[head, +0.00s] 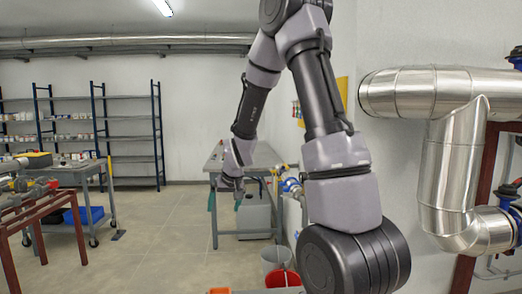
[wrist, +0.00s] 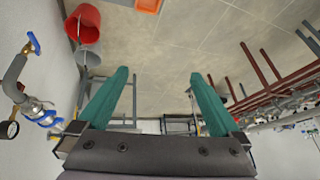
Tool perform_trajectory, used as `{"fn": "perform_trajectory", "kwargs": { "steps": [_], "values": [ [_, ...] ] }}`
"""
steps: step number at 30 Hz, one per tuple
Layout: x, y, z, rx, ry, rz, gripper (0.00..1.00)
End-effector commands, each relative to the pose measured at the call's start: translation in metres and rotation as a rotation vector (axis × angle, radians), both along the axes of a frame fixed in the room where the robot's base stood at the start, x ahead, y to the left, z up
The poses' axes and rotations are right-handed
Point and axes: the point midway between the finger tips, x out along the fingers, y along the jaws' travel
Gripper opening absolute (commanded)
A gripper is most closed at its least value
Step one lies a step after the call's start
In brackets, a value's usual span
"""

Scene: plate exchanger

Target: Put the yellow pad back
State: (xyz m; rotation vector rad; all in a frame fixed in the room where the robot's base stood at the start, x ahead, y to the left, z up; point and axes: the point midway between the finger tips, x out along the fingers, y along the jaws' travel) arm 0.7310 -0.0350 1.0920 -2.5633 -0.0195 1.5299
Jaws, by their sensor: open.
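I cannot make out a yellow pad for certain in either view. My gripper (head: 225,200) hangs in front of the grey workbench in the head view, pointing down. In the wrist view its two teal fingers stand wide apart, with nothing between the gripper's tips (wrist: 158,76) but the floor behind. A yellow panel (head: 342,92) on the wall is partly hidden by my arm in the head view.
A grey workbench (head: 262,157) stands by the wall. A red bucket (wrist: 84,23) is on the floor. Large silver pipes (head: 440,93) are at the right. Red pipework (head: 50,203) is at the left. Open floor (head: 160,240) lies between.

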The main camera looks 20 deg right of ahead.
Motion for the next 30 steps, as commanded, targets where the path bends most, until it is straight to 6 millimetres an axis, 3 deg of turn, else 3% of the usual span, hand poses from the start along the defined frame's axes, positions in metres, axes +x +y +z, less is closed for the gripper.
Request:
{"fn": "perform_trajectory", "kwargs": {
  "steps": [1, 6, 9, 15, 22, 25, 30],
  "values": [
    [-0.010, -0.003, 0.030, 0.010, -0.018, -0.013, 1.00],
    [-0.055, -0.010, 0.105, 0.050, -0.037, -0.059, 1.00],
    [-0.088, -0.014, 0.143, 0.074, -0.049, -0.085, 1.00],
    [-0.163, -0.020, 0.200, 0.132, -0.069, -0.138, 1.00],
    [-0.237, -0.022, 0.230, 0.193, -0.082, -0.183, 1.00],
    [-0.254, -0.022, 0.234, 0.208, -0.083, -0.194, 1.00],
    [-0.263, -0.022, 0.235, 0.217, -0.080, -0.200, 1.00]
  ]
}}
